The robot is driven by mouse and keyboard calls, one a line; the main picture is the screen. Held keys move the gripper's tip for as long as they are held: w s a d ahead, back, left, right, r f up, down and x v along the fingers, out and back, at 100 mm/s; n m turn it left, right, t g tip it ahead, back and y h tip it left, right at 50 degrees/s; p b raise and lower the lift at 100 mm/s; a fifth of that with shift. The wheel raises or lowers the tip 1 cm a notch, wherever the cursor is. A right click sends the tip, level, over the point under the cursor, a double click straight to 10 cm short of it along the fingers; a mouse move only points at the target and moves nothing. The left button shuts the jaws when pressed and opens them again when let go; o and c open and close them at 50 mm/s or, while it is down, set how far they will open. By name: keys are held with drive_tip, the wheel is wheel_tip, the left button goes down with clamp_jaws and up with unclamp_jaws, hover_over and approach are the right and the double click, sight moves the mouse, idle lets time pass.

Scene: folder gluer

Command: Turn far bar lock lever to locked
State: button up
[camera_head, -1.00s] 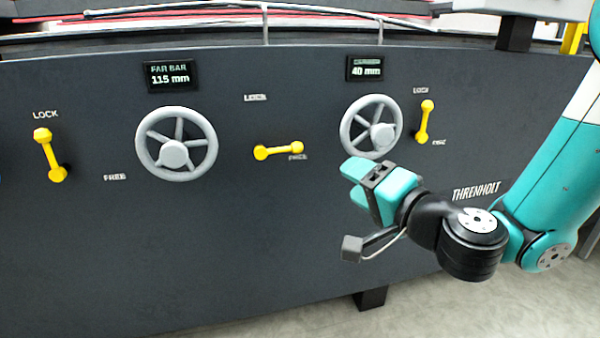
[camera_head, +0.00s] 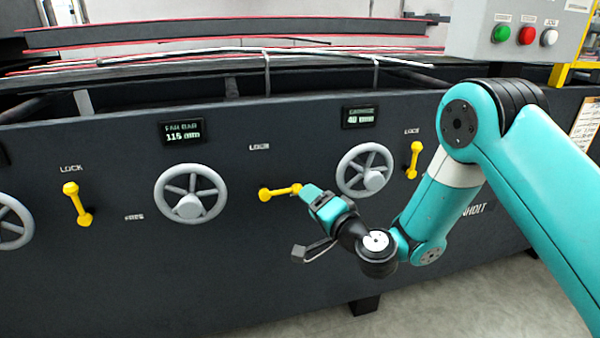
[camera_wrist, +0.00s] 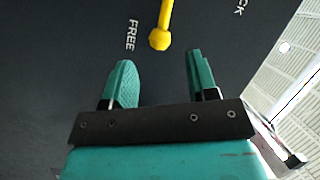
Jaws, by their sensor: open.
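The far bar display (camera_head: 183,131) reads 115 mm above a grey handwheel (camera_head: 190,194). Right of that wheel, a yellow lever (camera_head: 280,191) lies nearly horizontal, its right end towards the FREE mark; a LOCK mark (camera_head: 259,147) sits above it. My gripper (camera_head: 312,192) is at the lever's right end in the head view and partly covers that area. In the wrist view, the open fingers (camera_wrist: 158,75) point at the panel, with the lever's knob (camera_wrist: 160,39) ahead of the gap, apart from both fingers. The FREE mark (camera_wrist: 131,35) is to its left there.
A second handwheel (camera_head: 365,171) and an upright yellow lever (camera_head: 414,160) stand to the right of my gripper. Another yellow lever (camera_head: 77,203) is at the left, near its LOCK mark. A button box (camera_head: 524,35) hangs at upper right.

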sight(299, 187)
drive_tip(key=shift+p+x, duration=1.8)
drive_tip(key=shift+x, duration=1.05)
